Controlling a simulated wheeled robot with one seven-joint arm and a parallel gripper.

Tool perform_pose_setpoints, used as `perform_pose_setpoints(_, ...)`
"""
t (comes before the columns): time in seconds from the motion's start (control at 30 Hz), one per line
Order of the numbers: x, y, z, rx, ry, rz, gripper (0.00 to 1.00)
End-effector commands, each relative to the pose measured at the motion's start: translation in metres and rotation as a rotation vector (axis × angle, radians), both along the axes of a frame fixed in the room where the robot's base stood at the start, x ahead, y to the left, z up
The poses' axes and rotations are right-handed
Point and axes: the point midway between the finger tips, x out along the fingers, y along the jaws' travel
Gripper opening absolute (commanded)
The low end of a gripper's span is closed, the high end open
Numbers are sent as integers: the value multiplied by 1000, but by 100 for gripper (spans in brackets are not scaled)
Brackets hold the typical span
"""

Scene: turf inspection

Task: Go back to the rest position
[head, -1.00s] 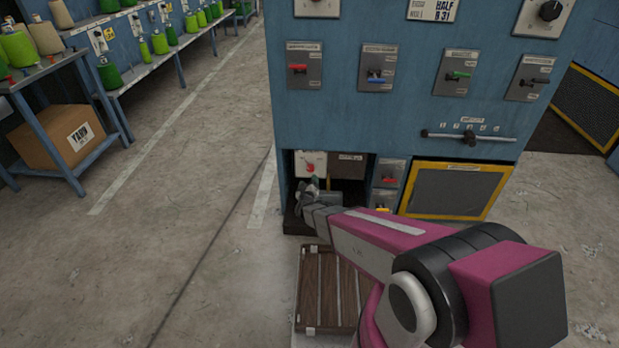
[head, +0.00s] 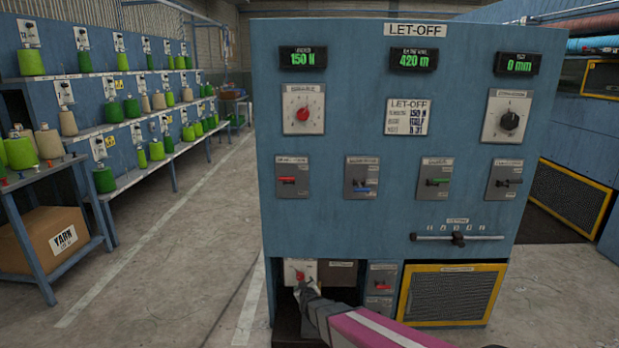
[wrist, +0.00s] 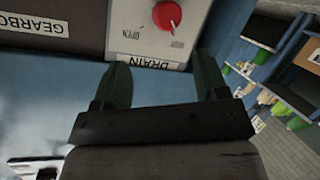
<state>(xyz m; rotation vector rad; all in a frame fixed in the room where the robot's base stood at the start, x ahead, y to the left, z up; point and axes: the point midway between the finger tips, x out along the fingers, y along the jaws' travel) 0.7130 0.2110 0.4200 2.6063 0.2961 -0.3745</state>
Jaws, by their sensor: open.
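My gripper (head: 305,289) is at the low opening at the bottom left of the blue let-off cabinet (head: 400,225). In the wrist view my gripper (wrist: 160,85) has its two green fingers spread apart with nothing between them. Just beyond the fingertips is a pale plate with a red drain knob (wrist: 167,15), labelled DRAIN and OPEN. The knob (head: 300,276) also shows in the head view, just above my gripper. The fingers look clear of the knob, though the exact gap is hard to judge.
A dark gearbox panel (wrist: 50,25) is left of the knob. Small switches (head: 381,283) and a yellow-framed grille (head: 450,293) are to the right in the head view. A shelf with a yarn box (head: 48,245) stands left. The floor (head: 180,270) between is open.

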Motion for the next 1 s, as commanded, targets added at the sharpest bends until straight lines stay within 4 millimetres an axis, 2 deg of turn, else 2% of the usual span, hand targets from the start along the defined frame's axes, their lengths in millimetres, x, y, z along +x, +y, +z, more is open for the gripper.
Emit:
perform_pose_setpoints(0.03,-8,-11,15,27,61,9,67)
perform_pose_setpoints(0.17,-25,-34,33,91,246,21,67)
perform_pose_setpoints(0.37,-68,-78,62,159,544,-31,67)
perform_pose_setpoints(0.57,-128,-131,95,198,841,-172,67)
perform_pose_setpoints(0.7,-175,-168,120,209,1028,-314,67)
perform_pose_setpoints(0.8,-203,-188,135,212,1129,-410,67)
perform_pose_setpoints(0.9,-223,-202,146,211,1198,-484,67)
perform_pose_setpoints(1.0,-234,-209,152,209,1234,-527,67)
